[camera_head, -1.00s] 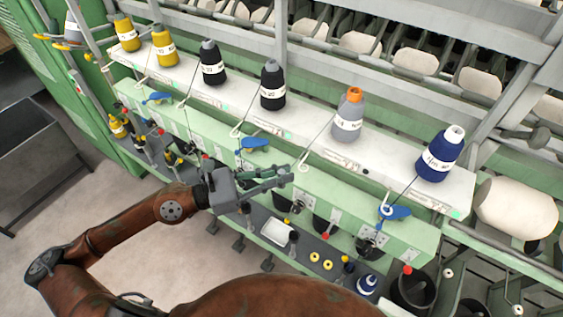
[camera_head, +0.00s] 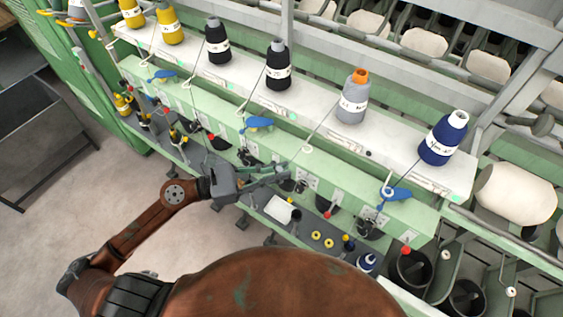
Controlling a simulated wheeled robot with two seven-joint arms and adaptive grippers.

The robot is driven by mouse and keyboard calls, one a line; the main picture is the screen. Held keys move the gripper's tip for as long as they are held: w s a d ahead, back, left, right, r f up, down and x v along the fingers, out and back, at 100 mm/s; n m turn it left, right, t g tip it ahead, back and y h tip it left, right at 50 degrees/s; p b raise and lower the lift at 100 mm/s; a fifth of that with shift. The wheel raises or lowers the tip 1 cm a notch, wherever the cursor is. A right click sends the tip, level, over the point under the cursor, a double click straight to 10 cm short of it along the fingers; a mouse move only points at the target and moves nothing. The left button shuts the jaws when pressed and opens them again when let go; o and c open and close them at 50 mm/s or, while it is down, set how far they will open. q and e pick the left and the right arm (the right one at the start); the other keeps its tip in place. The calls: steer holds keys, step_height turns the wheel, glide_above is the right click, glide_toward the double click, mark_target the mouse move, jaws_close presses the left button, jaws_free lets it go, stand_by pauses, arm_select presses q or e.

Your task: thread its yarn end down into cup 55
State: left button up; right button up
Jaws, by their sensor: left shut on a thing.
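My left gripper (camera_head: 283,177) reaches in from the left, low in front of the green rail (camera_head: 345,192). It is shut on a yarn end too thin to make out between the fingertips. Dark cups sit along the rail's front, including one by the fingertips (camera_head: 298,186), one further right (camera_head: 327,204) and one near the right end (camera_head: 369,229). Their numbers are too small to read, so I cannot tell which is cup 55. A grey bobbin with an orange top (camera_head: 353,97) stands on the white shelf; its yarn runs down to a white guide loop (camera_head: 307,149). My right gripper is out of view.
Black bobbins (camera_head: 278,66), yellow bobbins (camera_head: 171,26) and a blue bobbin (camera_head: 443,139) share the white shelf (camera_head: 400,155). Blue levers (camera_head: 258,123) stick out above the rail. Open floor is at the left.

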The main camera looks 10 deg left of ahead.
arm_select(q)
steer(key=f, duration=0.1)
steer(key=f+b, duration=0.2)
steer(key=shift+a+f, duration=0.15)
steer(key=shift+a, duration=0.15)
steer(key=w+f+b, duration=0.4)
steer(key=f+b, duration=0.3)
steer(key=f, duration=0.3)
steer(key=w+d+b, duration=0.1)
steer(key=w+d, duration=0.1)
steer(key=w, duration=0.4)
steer(key=s, duration=0.1)
steer(key=s+b, duration=0.1)
steer(key=s, duration=0.3)
steer(key=shift+s+a+f, duration=0.25)
steer(key=shift+a+f, duration=0.05)
steer(key=shift+a, duration=0.05)
steer(key=shift+f, duration=0.1)
